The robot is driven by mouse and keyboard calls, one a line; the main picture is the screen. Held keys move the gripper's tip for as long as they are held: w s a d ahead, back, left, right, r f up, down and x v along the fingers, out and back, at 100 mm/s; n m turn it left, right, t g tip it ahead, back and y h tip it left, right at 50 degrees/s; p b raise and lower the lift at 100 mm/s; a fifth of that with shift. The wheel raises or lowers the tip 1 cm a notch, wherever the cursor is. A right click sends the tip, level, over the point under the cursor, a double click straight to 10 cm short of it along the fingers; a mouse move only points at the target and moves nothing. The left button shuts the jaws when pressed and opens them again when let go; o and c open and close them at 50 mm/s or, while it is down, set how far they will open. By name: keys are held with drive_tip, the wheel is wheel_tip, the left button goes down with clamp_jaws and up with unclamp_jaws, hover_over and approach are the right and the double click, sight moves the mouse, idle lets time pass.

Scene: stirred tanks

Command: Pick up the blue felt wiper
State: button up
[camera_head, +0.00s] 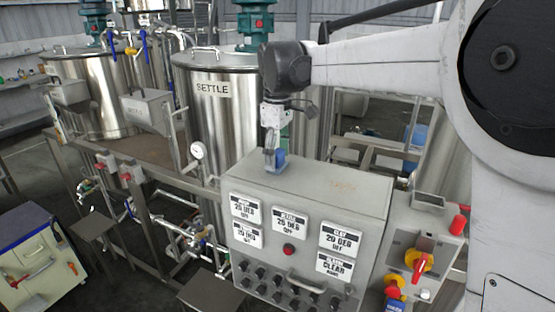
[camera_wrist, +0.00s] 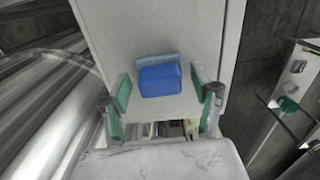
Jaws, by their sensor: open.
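The blue felt wiper (camera_head: 281,158) sits on top of the grey control cabinet (camera_head: 345,187), near its back left edge. In the wrist view the wiper (camera_wrist: 161,81) is a bright blue block with a paler blue-grey strip along its far side. My gripper (camera_head: 271,155) points down at the cabinet top, right at the wiper. In the wrist view my gripper (camera_wrist: 160,92) is open, with one green-padded finger on each side of the wiper and a visible gap to both. I cannot tell exactly how high the fingertips are above the cabinet top.
The steel tank marked SETTLE (camera_head: 215,120) stands close behind and left of the cabinet. A box with a red and yellow switch (camera_head: 419,262) is at the cabinet's right. A pressure gauge (camera_head: 197,150) is left of it. The rest of the cabinet top is clear.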

drive_tip(key=shift+f, duration=0.15)
drive_tip(key=c, duration=1.2)
drive_tip(key=shift+c, duration=0.2)
drive_tip(key=shift+r, duration=0.4)
drive_tip(key=r, duration=0.2)
drive_tip(key=r+b, duration=0.1)
drive_tip(key=shift+s+a+r, duration=0.25)
drive_tip(key=shift+s+r, duration=0.05)
drive_tip(key=s+a+r+b, duration=0.2)
drive_tip(key=s+a+r, duration=0.4)
drive_tip(key=s+a, duration=0.1)
drive_tip(key=shift+s+r, duration=0.3)
drive_tip(key=shift+s, duration=0.35)
